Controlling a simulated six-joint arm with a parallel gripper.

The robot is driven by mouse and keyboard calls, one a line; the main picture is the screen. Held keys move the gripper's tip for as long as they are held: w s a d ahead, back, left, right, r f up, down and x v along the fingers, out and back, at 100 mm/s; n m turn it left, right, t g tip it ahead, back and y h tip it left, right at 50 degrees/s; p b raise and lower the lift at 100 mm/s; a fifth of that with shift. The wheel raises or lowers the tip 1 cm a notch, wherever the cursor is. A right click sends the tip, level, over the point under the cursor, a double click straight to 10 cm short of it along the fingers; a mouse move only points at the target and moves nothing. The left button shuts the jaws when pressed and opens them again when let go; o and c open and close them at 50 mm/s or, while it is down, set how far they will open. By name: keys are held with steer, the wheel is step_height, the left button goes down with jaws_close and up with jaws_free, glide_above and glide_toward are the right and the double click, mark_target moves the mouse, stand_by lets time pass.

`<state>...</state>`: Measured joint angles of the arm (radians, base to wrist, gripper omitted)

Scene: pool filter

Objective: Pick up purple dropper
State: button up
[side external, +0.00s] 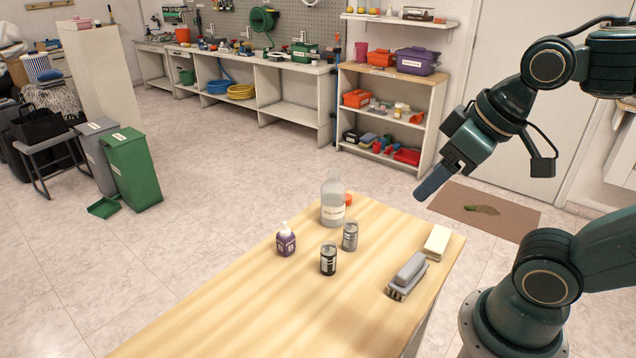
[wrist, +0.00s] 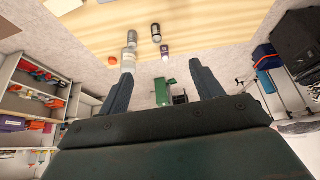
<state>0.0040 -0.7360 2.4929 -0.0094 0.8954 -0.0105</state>
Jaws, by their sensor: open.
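The purple dropper (side external: 286,243), a small bottle with a white top and a label, stands upright near the table's left edge in the side view. It also shows small at the top middle of the wrist view (wrist: 165,50). My gripper (side external: 430,186) is raised beyond the table's far right end, well apart from the dropper. In the wrist view its two fingers (wrist: 162,69) are spread with nothing between them. Nothing hides the dropper in the side view.
A clear bottle (side external: 333,205), a silver can (side external: 350,237) and a black can (side external: 328,259) stand right of the dropper. An orange object (side external: 348,200) is partly behind the bottle. A grey brush (side external: 408,272) and cream block (side external: 437,242) lie rightward. The wooden tabletop's (side external: 230,320) front is clear.

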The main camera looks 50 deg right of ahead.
steer(key=w+a+n+g+y, duration=0.15)
steer(key=w+n, duration=0.35)
steer(key=w, duration=0.6)
steer(key=n+y, duration=0.8)
steer(key=y, duration=0.2)
glide_above(286, 237)
steer(key=d, duration=0.2)
steer(key=shift+h, duration=0.25)
steer(key=f, duration=2.2)
steer(key=shift+w+a, duration=0.1)
steer(key=shift+w, duration=0.2)
steer(key=shift+w+f+t, duration=0.15)
steer(key=shift+f+t, duration=0.2)
steer(key=shift+f, duration=0.15)
steer(key=shift+f, duration=1.75)
